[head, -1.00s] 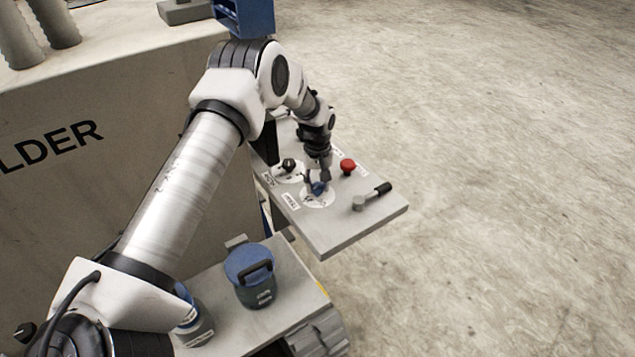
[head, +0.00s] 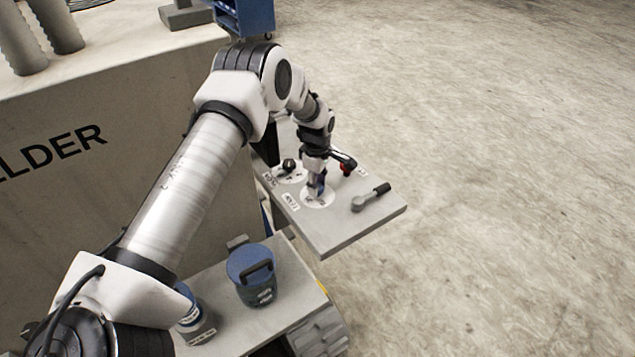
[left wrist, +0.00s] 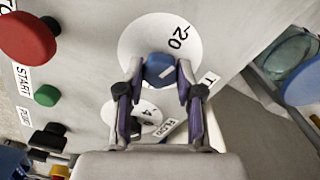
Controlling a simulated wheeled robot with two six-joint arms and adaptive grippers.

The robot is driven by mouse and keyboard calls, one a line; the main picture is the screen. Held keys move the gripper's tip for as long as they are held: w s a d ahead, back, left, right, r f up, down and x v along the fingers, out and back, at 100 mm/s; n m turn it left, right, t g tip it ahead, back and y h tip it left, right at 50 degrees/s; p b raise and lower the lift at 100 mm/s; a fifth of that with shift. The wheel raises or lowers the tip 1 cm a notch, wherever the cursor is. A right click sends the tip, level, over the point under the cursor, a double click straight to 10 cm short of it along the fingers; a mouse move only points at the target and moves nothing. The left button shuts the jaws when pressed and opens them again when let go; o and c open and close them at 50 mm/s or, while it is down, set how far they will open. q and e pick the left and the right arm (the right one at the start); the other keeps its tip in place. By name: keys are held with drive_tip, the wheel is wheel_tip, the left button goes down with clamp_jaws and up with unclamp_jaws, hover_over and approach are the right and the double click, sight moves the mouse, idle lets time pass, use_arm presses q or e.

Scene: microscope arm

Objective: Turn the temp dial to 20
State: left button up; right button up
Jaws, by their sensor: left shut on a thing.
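The temp dial is a blue knob (left wrist: 160,67) at the centre of a white round scale (left wrist: 135,32) on the grey control panel (head: 335,235). A "20" is printed on the scale, above and slightly right of the knob in the left wrist view. A pale line shows on the knob, pointing roughly up and right there. My left gripper (head: 317,189) comes down onto the knob from above. In the left wrist view its two fingers (left wrist: 159,75) are closed on opposite sides of the knob. In the head view the gripper hides most of the knob. My right gripper is out of view.
A second white scale with a dark knob (head: 289,165), marked FLOW, is close by. A red button (left wrist: 27,37), a green button (left wrist: 46,95) and a black-handled lever (head: 370,198) are also on the panel. A blue-lidded jar (head: 250,265) stands below.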

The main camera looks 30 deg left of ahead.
use_arm(q)
drive_tip(key=shift+w+r+n, duration=0.25)
drive_tip(key=shift+n, duration=0.55)
drive_tip(key=o, duration=1.2)
drive_tip(key=shift+a, duration=0.1)
drive_tip(key=shift+c, duration=0.2)
drive_tip(key=shift+s+f, duration=0.1)
drive_tip(key=shift+s, duration=0.05)
wheel_tip(320, 180, up, 12)
